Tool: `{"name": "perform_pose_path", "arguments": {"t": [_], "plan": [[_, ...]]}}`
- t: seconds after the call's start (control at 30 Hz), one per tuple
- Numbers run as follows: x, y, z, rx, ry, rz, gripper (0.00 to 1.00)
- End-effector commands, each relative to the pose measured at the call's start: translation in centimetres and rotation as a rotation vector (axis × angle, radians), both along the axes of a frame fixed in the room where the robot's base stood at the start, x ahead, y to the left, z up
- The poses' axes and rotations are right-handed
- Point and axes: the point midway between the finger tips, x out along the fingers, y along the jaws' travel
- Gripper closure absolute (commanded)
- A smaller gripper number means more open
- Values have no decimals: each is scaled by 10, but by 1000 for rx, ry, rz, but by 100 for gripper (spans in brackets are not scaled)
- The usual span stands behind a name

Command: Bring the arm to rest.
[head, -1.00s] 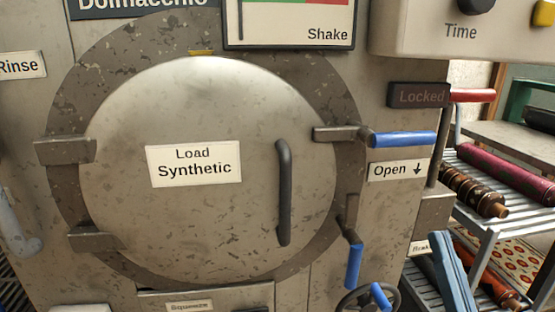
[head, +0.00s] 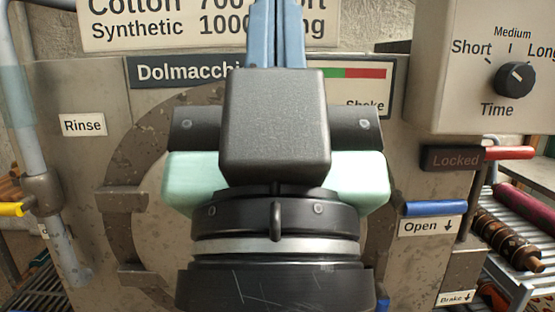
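My gripper (head: 277,35) is raised in the middle of the head view, close to the camera, with its blue fingers pointing up. The fingers lie side by side with no clear gap, and I see nothing held between them; their tips run out of the top of the picture. My black and pale green wrist fills the centre below. I cannot tell any contact with the machine.
The blue Open handle (head: 434,209) and red Locked handle (head: 510,153) are right of my arm. A timer box (head: 470,95) juts out at upper right. A pipe with a yellow lever (head: 12,209) is at left. Rolled rugs (head: 505,240) lie on a rack at right.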

Motion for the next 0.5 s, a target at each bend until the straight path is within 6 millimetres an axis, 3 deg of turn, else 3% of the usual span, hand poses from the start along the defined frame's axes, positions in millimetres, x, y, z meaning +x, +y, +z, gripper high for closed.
{"name": "perform_pose_path", "arguments": {"t": [0.03,0.5], "plan": [[0,0,31,0,1,-1,100],[1,-1,174,-1,2,-4,100]]}}
